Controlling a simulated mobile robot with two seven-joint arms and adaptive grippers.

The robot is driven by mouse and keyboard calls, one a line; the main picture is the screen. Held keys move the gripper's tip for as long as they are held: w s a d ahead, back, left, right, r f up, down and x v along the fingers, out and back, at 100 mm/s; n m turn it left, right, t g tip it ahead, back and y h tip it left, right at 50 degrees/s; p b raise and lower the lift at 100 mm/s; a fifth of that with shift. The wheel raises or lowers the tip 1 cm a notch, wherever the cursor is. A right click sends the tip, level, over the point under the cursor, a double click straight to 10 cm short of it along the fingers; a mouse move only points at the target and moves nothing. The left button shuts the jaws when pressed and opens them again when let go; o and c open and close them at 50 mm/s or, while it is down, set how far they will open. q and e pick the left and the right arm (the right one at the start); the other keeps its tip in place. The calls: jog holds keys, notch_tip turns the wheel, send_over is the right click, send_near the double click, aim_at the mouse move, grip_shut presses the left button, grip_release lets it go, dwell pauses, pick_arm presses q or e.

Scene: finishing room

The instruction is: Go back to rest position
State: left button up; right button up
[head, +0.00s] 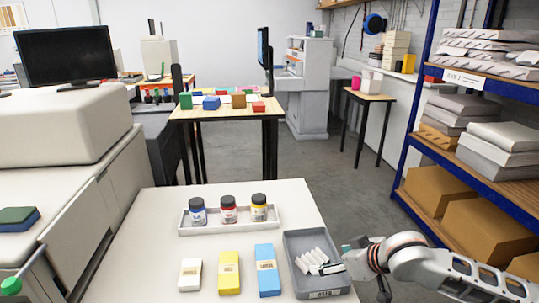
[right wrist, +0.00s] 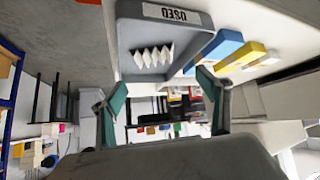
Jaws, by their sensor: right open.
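My right gripper (head: 364,268) is at the right edge of the near table, beside the grey tray. In the right wrist view my right gripper (right wrist: 160,84) has its two teal-padded fingers spread wide with nothing between them. My left gripper is not in view.
On the near table (head: 150,215) stand a white tray (head: 184,223) with three ink jars, and white (head: 190,275), yellow (head: 229,273) and blue (head: 267,270) boxes. A blue-framed shelf (head: 425,62) stands at right. Open floor (head: 330,178) lies beyond the table.

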jog(key=s+a, duration=0.1)
jog(key=a, duration=0.1)
jog(key=s+a+f+n, duration=0.1)
jog(key=s+a, duration=0.1)
jog(key=s+a+f+n, duration=0.1)
jog(key=a, duration=0.1)
jog(key=shift+s+t+y, duration=0.3)
jog(key=shift+s+t, duration=0.05)
jog(key=shift+t, duration=0.05)
jog(key=s+d+f+g+h, duration=0.1)
jog(key=s+d+f+h, duration=0.3)
jog(key=s+d, duration=0.6)
jog(key=s+d+f+g+h, duration=0.15)
jog(key=s+d+h, duration=0.35)
jog(key=s+d, duration=0.55)
jog(key=w+a+f+m+t+y, duration=0.1)
jog(key=a+f+m+t+y, duration=0.2)
jog(key=a+f+y, duration=0.4)
jog(key=a+f+t, duration=0.1)
jog(key=a+f, duration=0.6)
jog(key=a, duration=0.2)
jog(key=shift+w+a, duration=0.3)
jog(key=shift+w, duration=0.05)
jog(key=shift+f, duration=0.1)
